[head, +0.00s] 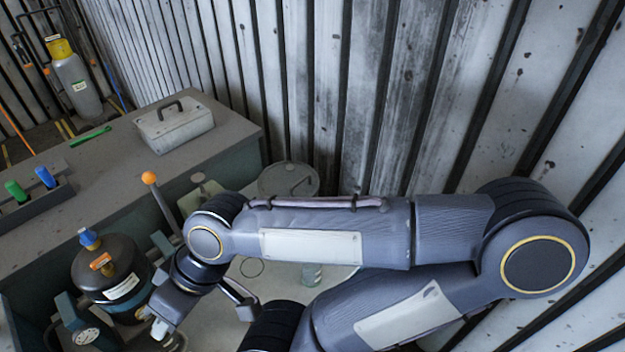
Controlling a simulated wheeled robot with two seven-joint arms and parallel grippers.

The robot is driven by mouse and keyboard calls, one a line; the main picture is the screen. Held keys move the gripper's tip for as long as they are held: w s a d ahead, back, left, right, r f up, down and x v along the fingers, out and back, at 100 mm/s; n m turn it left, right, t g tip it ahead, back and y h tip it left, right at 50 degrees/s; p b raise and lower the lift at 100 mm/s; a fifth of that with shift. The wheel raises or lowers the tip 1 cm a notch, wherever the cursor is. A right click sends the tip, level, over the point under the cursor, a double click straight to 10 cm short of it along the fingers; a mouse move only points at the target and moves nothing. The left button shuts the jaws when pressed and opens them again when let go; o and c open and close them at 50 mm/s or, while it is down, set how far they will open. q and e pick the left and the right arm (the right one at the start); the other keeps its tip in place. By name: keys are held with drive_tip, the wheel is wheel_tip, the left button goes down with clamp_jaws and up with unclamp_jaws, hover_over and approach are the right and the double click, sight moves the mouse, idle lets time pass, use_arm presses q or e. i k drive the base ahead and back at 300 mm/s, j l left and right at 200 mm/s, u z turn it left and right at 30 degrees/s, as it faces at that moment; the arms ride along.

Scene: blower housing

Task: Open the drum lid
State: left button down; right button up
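A round grey lid (283,178) with a small dark handle shows near the wall, behind my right arm. It looks like the drum lid and lies flat. My arm hides its front edge and whatever is below it. My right arm crosses the picture from the right. Its gripper (203,316) is at lower left, short of the lid and to its left. Its two fingers are spread apart, with nothing seen between them. My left gripper is not in view.
A dark round vessel (108,268) with a blue knob stands just left of my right gripper. A lever with an orange ball (149,178) rises nearby. A grey box (172,126) sits on the long bench (110,168). A corrugated wall (330,100) closes the back.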

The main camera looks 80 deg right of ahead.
sight(285, 178)
drive_tip(key=z, duration=2.45)
drive_tip(key=i+l, duration=0.1)
drive_tip(key=l, duration=0.65)
drive_tip(key=i+l, duration=0.1)
drive_tip(key=l, duration=0.6)
drive_tip(key=l+u, duration=0.2)
drive_tip(key=u, duration=0.25)
drive_tip(key=l+u, duration=0.2)
drive_tip(key=u, duration=0.3)
drive_tip(key=l+u, duration=0.2)
drive_tip(key=u, duration=0.25)
drive_tip(key=i+j+u, duration=0.25)
drive_tip(key=i+j, duration=0.45)
drive_tip(key=j, duration=0.05)
